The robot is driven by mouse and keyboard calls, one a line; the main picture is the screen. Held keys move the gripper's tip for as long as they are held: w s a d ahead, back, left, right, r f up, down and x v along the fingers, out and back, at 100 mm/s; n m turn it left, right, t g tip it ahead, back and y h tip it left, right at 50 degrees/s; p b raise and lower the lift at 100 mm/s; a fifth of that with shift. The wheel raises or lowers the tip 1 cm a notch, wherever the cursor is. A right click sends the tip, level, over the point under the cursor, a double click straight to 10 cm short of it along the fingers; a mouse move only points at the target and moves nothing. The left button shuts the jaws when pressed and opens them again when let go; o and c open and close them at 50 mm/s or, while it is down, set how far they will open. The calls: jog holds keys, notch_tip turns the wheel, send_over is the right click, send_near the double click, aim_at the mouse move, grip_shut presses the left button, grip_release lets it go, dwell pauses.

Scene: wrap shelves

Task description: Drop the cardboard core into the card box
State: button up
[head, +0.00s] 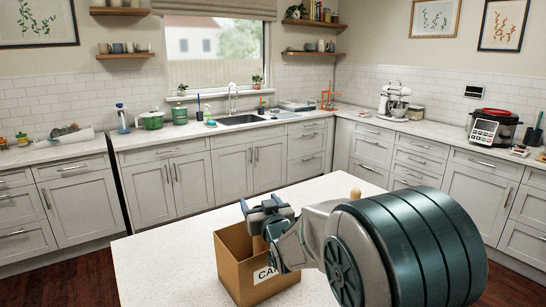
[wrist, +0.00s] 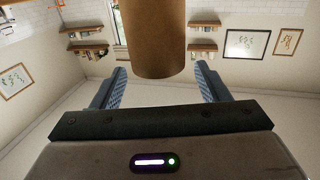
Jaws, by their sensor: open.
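The card box (head: 230,268) is an open brown box with a partly hidden white label, standing on the pale counter. My gripper (head: 260,208) is over the box's open top in the head view, and the arm covers the box's right side. In the wrist view, the cardboard core (wrist: 155,40), a plain brown cylinder, shows between and beyond the two spread blue fingers. There is a visible gap between each finger and the core. I cannot make out the core in the head view, so whether it rests in the box is hidden.
The pale island counter (head: 165,265) is clear left of the box. A tan rounded tip (head: 355,193) shows behind my arm. Grey cabinets line the walls, with a green pot (head: 152,120), a stand mixer (head: 394,100) and a red-lidded cooker (head: 492,128) on top.

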jog(key=b+v, duration=0.3)
jog(key=v, duration=0.9)
jog(key=shift+s, duration=0.15)
jog(key=shift+d, duration=0.1)
jog(key=s+d+f+m+g+h, duration=0.2)
jog(key=s+d+f+g+h, duration=0.2)
jog(key=s+d+f+g, duration=0.35)
jog(key=s+d+f+m+g+h, duration=0.1)
jog(key=s+d+f+g, duration=0.1)
jog(key=s, duration=0.5)
jog(key=s+d+f+m+g, duration=0.1)
jog(key=s+d+f+g, duration=0.2)
jog(key=s, duration=0.5)
jog(key=shift+d+f+g+h, duration=0.15)
jog(key=shift+d+g+h, duration=0.25)
jog(key=shift+d+g, duration=0.5)
